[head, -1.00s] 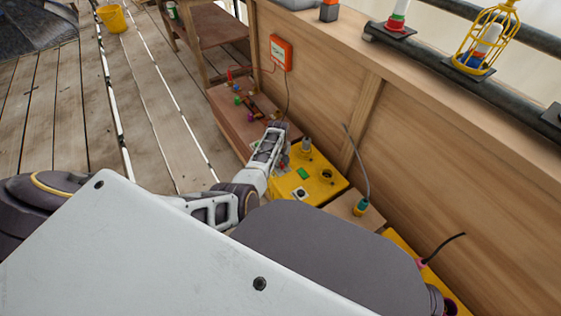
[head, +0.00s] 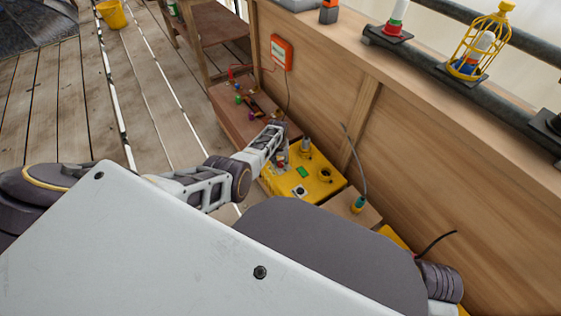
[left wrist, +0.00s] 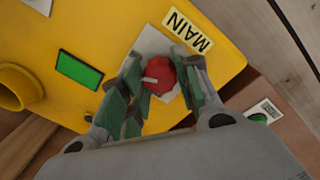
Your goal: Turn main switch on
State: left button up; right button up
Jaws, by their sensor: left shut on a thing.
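The main switch is a red round knob (left wrist: 158,78) with a pale pointer line, on a white plate beside the label "MAIN" (left wrist: 188,31) in the left wrist view. It sits on a yellow box (head: 323,186), which also fills much of the left wrist view (left wrist: 105,25). The gripper hides most of the knob in the head view. My right gripper is out of view.
A green rectangle (left wrist: 80,69) and a yellow round socket (left wrist: 15,88) are on the box. A plug with a grey cable (head: 358,204) stands to its right. A wooden wall (head: 430,150) rises behind. A brown bench with small coloured parts (head: 235,110) lies beyond.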

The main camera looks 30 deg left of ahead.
aim_at(279, 162)
pick_arm(q)
jog(key=m, duration=0.5)
jog(key=shift+m, duration=0.3)
dwell(0.4)
jog(key=o, duration=1)
jog(key=shift+r, duration=0.3)
jog(key=shift+a+r, duration=0.15)
jog(key=shift+r, duration=2.7)
jog(key=shift+a+r, duration=0.15)
jog(key=shift+r, duration=2.7)
